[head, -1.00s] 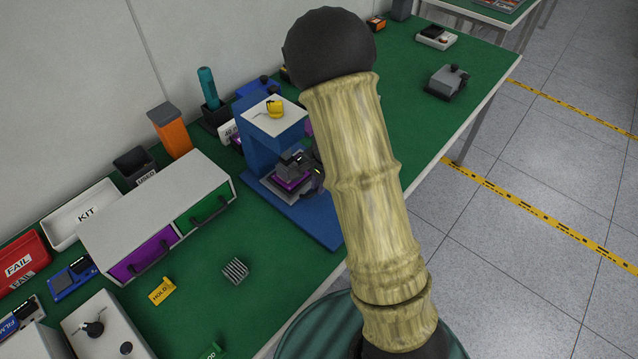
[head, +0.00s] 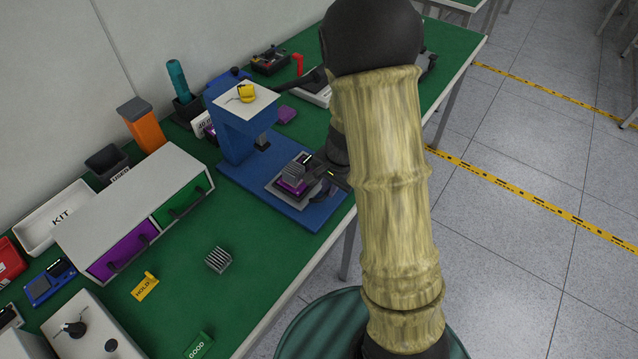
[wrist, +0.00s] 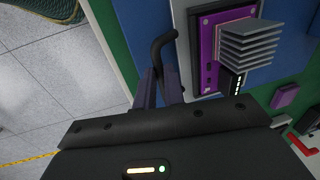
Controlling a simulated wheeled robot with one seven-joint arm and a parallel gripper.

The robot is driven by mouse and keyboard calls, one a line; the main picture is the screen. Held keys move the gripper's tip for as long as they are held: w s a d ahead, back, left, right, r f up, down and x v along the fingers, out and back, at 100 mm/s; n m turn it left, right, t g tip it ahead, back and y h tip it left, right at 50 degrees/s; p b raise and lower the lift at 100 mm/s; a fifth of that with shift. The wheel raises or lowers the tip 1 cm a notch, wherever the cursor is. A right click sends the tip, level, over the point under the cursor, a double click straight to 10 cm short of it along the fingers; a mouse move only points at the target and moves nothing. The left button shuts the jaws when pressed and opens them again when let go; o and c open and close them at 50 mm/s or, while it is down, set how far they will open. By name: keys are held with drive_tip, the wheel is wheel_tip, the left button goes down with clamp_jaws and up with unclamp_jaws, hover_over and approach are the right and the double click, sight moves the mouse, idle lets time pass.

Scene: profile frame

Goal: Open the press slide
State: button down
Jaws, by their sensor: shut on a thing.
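The blue press (head: 232,135) stands on the green bench in the head view, with a pale top and a dark ram (head: 262,142) under it. Its grey slide (head: 275,190) lies on the blue base, out in front of the ram toward the bench's front edge. It carries a purple board (head: 290,187) with a grey finned heatsink (head: 293,172); the board also shows in the wrist view (wrist: 207,62). In the wrist view, my gripper (wrist: 160,76) is shut on the slide's black bent handle (wrist: 161,45). In the head view, my arm partly hides the gripper and the handle.
A white drawer unit (head: 130,195) stands left of the press. A purple piece (head: 285,115) lies behind the press.

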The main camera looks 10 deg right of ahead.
drive_tip(key=s+d+b, duration=0.1)
drive_tip(key=s+d, duration=0.1)
drive_tip(key=shift+s+d, duration=0.25)
drive_tip(key=shift+s, duration=0.15)
drive_tip(key=c, duration=1.5)
unclamp_jaws()
drive_tip(key=shift+r, duration=0.1)
drive_tip(key=r+p, duration=0.1)
drive_tip(key=r, duration=0.4)
drive_tip(key=s+d+r+p, duration=0.1)
drive_tip(key=r+p, duration=0.1)
drive_tip(key=r, duration=0.4)
drive_tip(key=s+d+r+p, duration=0.1)
drive_tip(key=r, duration=0.5)
drive_tip(key=shift+s+p, duration=0.25)
drive_tip(key=shift+p, duration=0.1)
